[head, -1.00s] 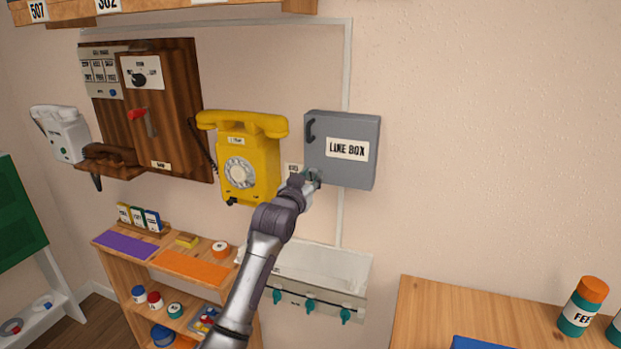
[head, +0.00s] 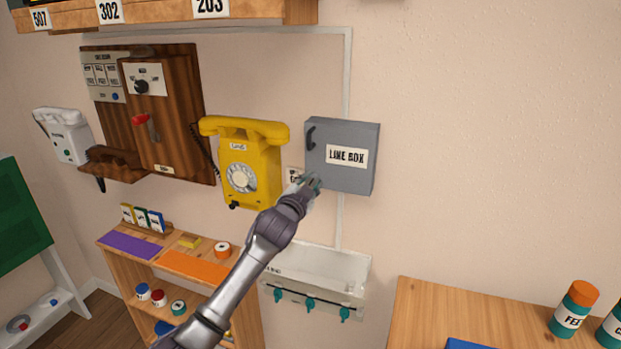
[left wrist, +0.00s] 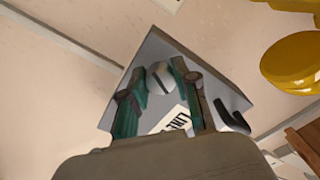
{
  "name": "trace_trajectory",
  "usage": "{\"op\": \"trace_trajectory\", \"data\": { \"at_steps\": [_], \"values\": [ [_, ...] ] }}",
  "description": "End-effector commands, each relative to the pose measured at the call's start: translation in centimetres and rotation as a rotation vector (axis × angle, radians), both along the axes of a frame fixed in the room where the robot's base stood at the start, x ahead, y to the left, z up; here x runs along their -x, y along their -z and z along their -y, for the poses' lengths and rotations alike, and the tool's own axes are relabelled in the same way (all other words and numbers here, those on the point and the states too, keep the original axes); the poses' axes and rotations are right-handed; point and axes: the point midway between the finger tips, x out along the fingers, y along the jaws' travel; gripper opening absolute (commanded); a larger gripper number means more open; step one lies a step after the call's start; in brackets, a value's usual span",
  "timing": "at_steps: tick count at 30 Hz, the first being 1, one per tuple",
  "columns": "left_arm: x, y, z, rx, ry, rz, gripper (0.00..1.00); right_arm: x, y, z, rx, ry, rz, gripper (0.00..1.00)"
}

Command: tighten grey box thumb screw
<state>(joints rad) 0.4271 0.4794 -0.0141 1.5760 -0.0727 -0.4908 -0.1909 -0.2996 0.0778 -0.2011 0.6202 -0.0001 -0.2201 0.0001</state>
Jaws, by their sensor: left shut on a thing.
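The grey line box (head: 342,155) hangs on the wall, right of the yellow phone, with a dark handle on its front's left side. It also shows in the left wrist view (left wrist: 228,92). There a pale round thumb screw (left wrist: 160,78) with a slot sits on its face. My left gripper (head: 313,182) is at the box's lower left corner, and the screw is hidden behind it in the head view. In the left wrist view its teal fingers (left wrist: 159,80) stand either side of the screw, shut on it. My right gripper is not in view.
The yellow phone (head: 246,165) hangs close left of the box. A white trough (head: 318,268) with teal hooks is below it. A wooden shelf (head: 130,262) stands lower left, and a wooden table (head: 430,310) with bottles lower right. The wall right of the box is bare.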

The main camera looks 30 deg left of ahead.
Motion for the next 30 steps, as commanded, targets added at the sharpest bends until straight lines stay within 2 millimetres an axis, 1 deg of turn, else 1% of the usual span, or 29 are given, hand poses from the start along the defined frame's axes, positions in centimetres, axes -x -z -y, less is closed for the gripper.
{"op": "trace_trajectory", "data": {
  "at_steps": [1, 6, 30],
  "values": [
    [0.0, -0.3, 0.0, -0.047, 0.0, -0.013, 0.0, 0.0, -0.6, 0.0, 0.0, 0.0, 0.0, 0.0],
    [0.0, -0.3, -0.1, -0.204, -0.001, -0.05, 0.0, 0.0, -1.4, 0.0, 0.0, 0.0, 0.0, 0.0],
    [0.0, -0.4, -0.1, -0.942, 0.0, -0.227, 0.0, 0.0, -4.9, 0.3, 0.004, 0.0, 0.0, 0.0]
  ]
}}
